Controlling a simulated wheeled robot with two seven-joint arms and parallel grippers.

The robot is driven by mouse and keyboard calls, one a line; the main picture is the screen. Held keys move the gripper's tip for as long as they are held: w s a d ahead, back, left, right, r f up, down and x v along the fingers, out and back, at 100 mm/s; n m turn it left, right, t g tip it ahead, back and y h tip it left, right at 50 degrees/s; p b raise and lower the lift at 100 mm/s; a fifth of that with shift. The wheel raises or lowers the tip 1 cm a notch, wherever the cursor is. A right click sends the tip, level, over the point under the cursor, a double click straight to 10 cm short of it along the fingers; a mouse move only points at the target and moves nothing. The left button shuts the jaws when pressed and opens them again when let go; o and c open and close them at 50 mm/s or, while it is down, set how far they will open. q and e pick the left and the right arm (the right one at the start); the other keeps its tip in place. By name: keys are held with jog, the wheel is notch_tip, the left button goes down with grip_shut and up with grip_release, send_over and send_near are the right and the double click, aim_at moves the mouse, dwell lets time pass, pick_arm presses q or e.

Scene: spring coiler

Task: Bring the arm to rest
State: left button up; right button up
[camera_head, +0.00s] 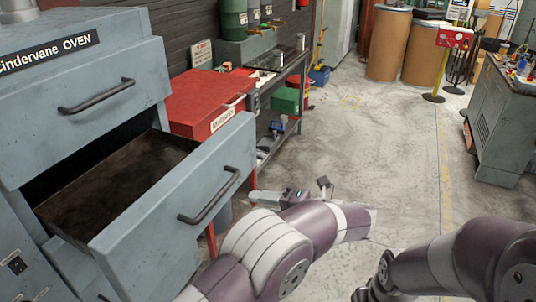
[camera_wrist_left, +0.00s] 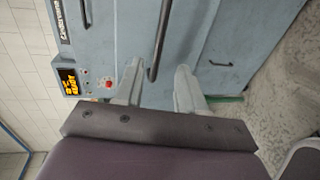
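My left arm (camera_head: 270,250) reaches in from the bottom of the head view. Its gripper (camera_head: 268,196) is to the right of the pulled-out oven drawer (camera_head: 185,225), apart from the drawer's handle (camera_head: 210,197). In the left wrist view the two pale fingers of my left gripper (camera_wrist_left: 157,88) stand apart with nothing gripped. A dark bar handle (camera_wrist_left: 160,40) shows beyond them, in front of the blue-grey oven face (camera_wrist_left: 190,55). My right arm (camera_head: 450,262) is at the lower right of the head view, and its fingers are not visible.
The oven (camera_head: 75,95) fills the left side. A red toolbox (camera_head: 205,100) and a metal workbench (camera_head: 275,80) stand behind the drawer. Grey floor (camera_head: 385,140) is open in the middle. A grey cabinet (camera_head: 500,120) stands right, and brown drums (camera_head: 388,42) stand at the back.

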pick_arm(q)
jog(key=w+d+f+m+t+h+p, duration=0.1)
jog(key=w+d+f+m+t+h, duration=0.1)
jog(key=w+d+m+t+h, duration=0.5)
jog(key=w+d+f+m+h, duration=0.25)
jog(key=m+h, duration=0.35)
jog(key=m, duration=0.5)
jog(key=s+a+f+m+g+h+p, duration=0.1)
jog(key=s+a+f+m+g+p, duration=0.1)
jog(key=s+a+m+g, duration=0.75)
jog(key=s+a+f+m+g+h+p, duration=0.1)
jog(key=s+a+m+g+h+p, duration=0.3)
jog(key=s, duration=1.1)
jog(key=s+a+r+t+y, duration=0.1)
jog(key=s+a+r, duration=0.1)
jog(key=a, duration=0.3)
jog(key=s+a+r+t+y+p, duration=0.1)
jog(key=s+a+r+y, duration=0.1)
jog(key=a, duration=0.4)
jog(key=shift+s+r+y, duration=0.3)
jog(key=shift+s+r, duration=0.1)
jog(key=shift+s, duration=0.1)
